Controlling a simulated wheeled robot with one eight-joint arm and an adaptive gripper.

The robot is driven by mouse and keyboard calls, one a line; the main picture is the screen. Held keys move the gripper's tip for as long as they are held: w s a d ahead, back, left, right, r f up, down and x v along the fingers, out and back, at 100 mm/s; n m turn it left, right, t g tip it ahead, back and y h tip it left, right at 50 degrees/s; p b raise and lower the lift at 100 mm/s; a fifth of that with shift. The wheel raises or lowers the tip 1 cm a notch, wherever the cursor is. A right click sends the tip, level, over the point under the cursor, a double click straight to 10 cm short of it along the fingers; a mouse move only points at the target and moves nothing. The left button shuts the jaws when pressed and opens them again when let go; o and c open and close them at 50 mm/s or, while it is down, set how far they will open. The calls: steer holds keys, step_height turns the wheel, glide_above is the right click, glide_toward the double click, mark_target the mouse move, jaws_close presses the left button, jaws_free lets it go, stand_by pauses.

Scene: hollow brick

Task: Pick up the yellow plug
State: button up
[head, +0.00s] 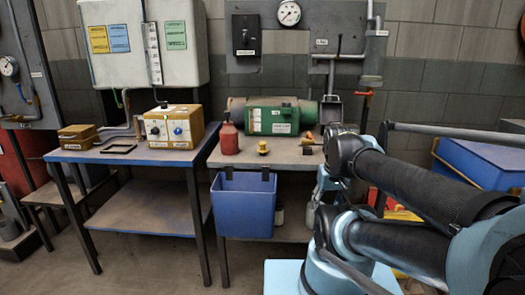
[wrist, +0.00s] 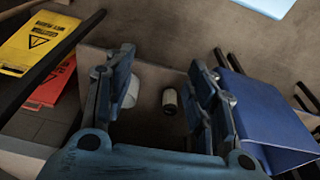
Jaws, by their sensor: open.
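A small yellow piece with a dark base (head: 262,147) stands on the right-hand table, right of a red bottle. A second yellow piece (head: 308,139) is near the table's right part, in front of the green cylinder. I cannot tell which one is the plug. My gripper (wrist: 160,65) is open in the wrist view, with nothing between its fingers. In the head view my arm is at the right, by the table's right end, and hides much of that end. No yellow plug shows in the wrist view.
A blue bin (head: 243,208) hangs at the table front; it also shows in the wrist view (wrist: 268,115). A red bottle (head: 229,139) and green cylinder (head: 272,118) stand on top. A small canister (wrist: 170,101) is below. A yellow warning sign (wrist: 36,42) is at left.

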steer(key=w+a+r+n+g, duration=0.1)
steer(key=w+a+r+n, duration=0.3)
steer(key=w+r+n, duration=0.35)
steer(key=w+a+r+n+g+y, duration=0.1)
steer(key=w+a+r+n, duration=0.45)
steer(key=w+r, duration=0.3)
steer(key=w+a+r+n+g, duration=0.1)
steer(key=w+a+r+n, duration=0.2)
steer(key=w+r+n, duration=0.5)
steer(key=n, duration=0.5)
glide_above(263, 143)
steer(key=w, duration=0.1)
step_height(263, 143, down, 10)
steer(key=shift+s+a+f, duration=0.1)
steer(key=shift+f, duration=2.6)
steer(key=c, duration=0.8)
